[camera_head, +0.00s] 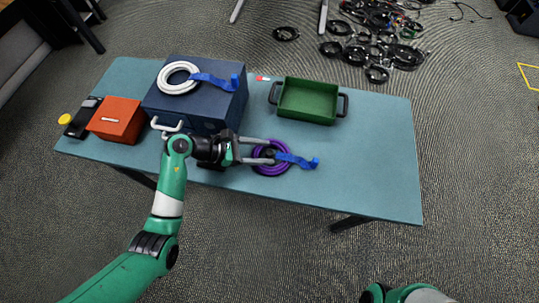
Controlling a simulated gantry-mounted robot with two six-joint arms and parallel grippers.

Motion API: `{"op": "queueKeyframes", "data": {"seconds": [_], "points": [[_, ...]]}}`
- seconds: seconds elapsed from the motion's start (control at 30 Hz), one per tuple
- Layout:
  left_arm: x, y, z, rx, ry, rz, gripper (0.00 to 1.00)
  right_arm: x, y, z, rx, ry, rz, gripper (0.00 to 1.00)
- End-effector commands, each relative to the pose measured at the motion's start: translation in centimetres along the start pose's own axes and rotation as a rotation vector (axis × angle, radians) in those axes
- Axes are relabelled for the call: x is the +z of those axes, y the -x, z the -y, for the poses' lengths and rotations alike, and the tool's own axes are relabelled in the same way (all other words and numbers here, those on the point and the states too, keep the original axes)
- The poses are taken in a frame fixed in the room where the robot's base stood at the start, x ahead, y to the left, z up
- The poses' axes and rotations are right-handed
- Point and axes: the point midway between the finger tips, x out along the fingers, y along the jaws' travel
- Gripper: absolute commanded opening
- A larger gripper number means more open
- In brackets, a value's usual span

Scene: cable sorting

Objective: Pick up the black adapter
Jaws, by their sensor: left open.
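I cannot make out for certain which dark thing is the black adapter. A small dark patch (268,153) shows inside the purple cable coil (259,168), and a flat black object (83,118) lies at the table's left end. My left gripper (269,152) is open, its two grey fingers pointing right over the purple coil. Whether the fingers touch anything is unclear. Only a green part of my right arm shows at the bottom edge; its gripper is out of view.
A blue box (205,105) carries a white cable coil (178,78) with a blue strap. An orange box (116,121) and a yellow round item (65,119) are at left. A green tray (307,120) stands at the back. The table's right side (375,165) is clear.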

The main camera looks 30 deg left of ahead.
Motion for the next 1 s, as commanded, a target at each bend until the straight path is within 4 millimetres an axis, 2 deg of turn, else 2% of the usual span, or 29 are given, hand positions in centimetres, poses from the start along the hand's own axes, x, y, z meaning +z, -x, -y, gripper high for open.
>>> {"op": "queueKeyframes", "data": {"seconds": [0.1,0.43,0.83,1.0], "points": [[0.1,0.1,0.0,0.000,0.000,0.000,0.60,-0.1,-0.1,0.0,0.000,0.000,0.000,0.50],[0.1,0.1,0.0,0.000,0.000,0.000,0.00,-0.1,-0.1,0.0,0.000,0.000,0.000,0.50],[0.1,0.1,0.0,0.000,0.000,0.000,0.00,-0.1,-0.1,0.0,0.000,0.000,0.000,0.50],[1.2,0.7,0.0,0.000,-0.002,0.000,0.00,-0.6,-0.6,0.0,0.000,0.000,0.000,0.50]]}}
